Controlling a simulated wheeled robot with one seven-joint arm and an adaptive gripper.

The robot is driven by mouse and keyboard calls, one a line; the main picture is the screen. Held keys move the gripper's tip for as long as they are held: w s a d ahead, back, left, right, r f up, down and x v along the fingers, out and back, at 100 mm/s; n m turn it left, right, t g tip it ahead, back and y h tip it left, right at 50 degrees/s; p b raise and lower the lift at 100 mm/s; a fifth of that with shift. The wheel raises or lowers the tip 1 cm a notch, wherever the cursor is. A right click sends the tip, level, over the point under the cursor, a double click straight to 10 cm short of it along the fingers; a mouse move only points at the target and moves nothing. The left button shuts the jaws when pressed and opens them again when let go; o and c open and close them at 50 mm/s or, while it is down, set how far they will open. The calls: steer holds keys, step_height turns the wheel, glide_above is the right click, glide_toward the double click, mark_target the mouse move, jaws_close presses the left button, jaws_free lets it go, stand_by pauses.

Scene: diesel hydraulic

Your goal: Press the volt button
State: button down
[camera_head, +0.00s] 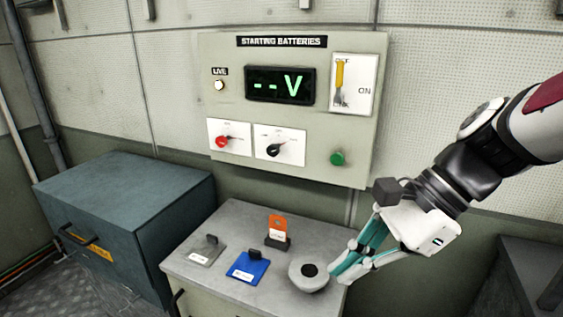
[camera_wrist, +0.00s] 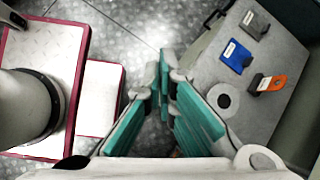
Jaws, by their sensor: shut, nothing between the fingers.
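The STARTING BATTERIES panel (camera_head: 226,100) hangs on the wall. Its display (camera_head: 280,85) reads "--V" in green. A round green button (camera_head: 337,158) sits at the panel's lower right; I see no readable label on it, so I cannot tell whether it is the volt button. My gripper (camera_head: 335,272) is shut and empty, low and right of the panel, its teal fingers pointing down-left beside a round grey piece with a black centre (camera_head: 309,275) on the cabinet top. In the wrist view my gripper (camera_wrist: 165,75) is over the floor, beside the cabinet.
The panel also has a red knob (camera_head: 222,141), a black knob (camera_head: 274,150), a LIVE lamp (camera_head: 219,86) and a yellow-handled switch (camera_head: 340,78). The cabinet top (camera_head: 240,216) bears a grey tag (camera_head: 207,250), blue tag (camera_head: 248,268) and orange tag (camera_head: 277,228). A blue-grey chest (camera_head: 125,190) stands left.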

mark_target(338, 158)
steer(key=w+d+r+m+t+y, duration=0.1)
steer(key=w+d+m+t+y, duration=0.15)
steer(key=w+m+y, duration=0.7)
steer(key=w+d+f+m+t+h, duration=0.2)
steer(key=w+d+m+t, duration=0.6)
steer(key=m, duration=1)
steer(key=w+d+h, duration=0.1)
steer(key=w+d, duration=0.2)
steer(key=w, duration=0.3)
steer(key=shift+f+m, duration=0.35)
steer(key=shift+w+t, duration=0.1)
steer(key=shift+t, duration=0.15)
steer(key=w+a, duration=0.5)
steer(key=w, duration=0.5)
steer(key=shift+a+p, duration=0.4)
steer(key=shift+p, duration=0.05)
